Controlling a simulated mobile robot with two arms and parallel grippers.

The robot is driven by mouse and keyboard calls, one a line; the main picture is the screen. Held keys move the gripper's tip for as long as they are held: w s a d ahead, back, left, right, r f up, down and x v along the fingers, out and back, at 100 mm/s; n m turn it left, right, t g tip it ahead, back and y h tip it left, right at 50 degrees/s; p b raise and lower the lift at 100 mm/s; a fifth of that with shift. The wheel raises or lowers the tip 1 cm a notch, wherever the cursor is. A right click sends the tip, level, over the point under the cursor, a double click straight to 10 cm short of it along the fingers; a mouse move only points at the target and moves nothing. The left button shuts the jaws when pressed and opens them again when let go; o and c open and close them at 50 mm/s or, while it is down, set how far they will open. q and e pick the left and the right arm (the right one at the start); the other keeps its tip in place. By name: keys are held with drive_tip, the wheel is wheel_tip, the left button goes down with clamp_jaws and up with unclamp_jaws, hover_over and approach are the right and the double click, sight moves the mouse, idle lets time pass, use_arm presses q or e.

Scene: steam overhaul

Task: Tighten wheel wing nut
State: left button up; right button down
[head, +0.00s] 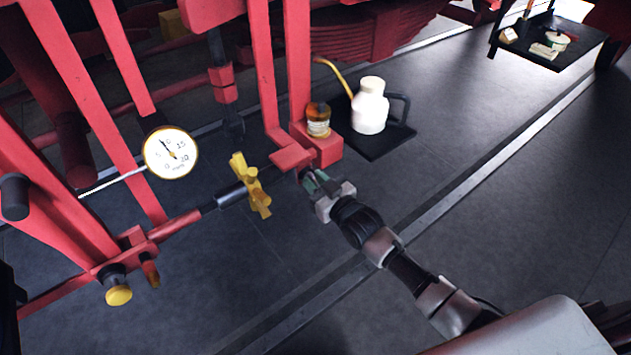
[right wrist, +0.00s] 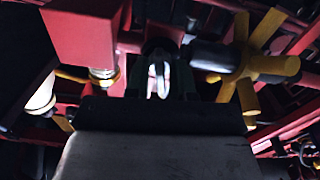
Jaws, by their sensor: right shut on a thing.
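My right gripper (head: 309,178) reaches in from the lower right to the end of a red bracket (head: 291,157), just right of the yellow spoked handwheel (head: 251,185). In the right wrist view the gripper's fingers (right wrist: 160,82) are shut around a small pale metal piece, which looks like the wing nut (right wrist: 158,80). The fingers hide most of it, and the head view does not show it clearly. The handwheel, on a dark shaft, also shows at the upper right of the wrist view (right wrist: 250,65). My left gripper is not in view.
A glass oiler cup (head: 318,120) stands on the red block close behind the gripper. A white oil can (head: 370,106) stands on a dark tray (head: 384,146) beyond. A dial gauge (head: 171,153) and red frame bars (head: 75,75) are at the left.

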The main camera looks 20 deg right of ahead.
drive_tip(key=c, duration=1.2)
unclamp_jaws()
drive_tip(key=shift+c, duration=0.2)
drive_tip(key=v, duration=1)
drive_tip(key=shift+s, duration=0.35)
drive_tip(key=shift+d, duration=0.1)
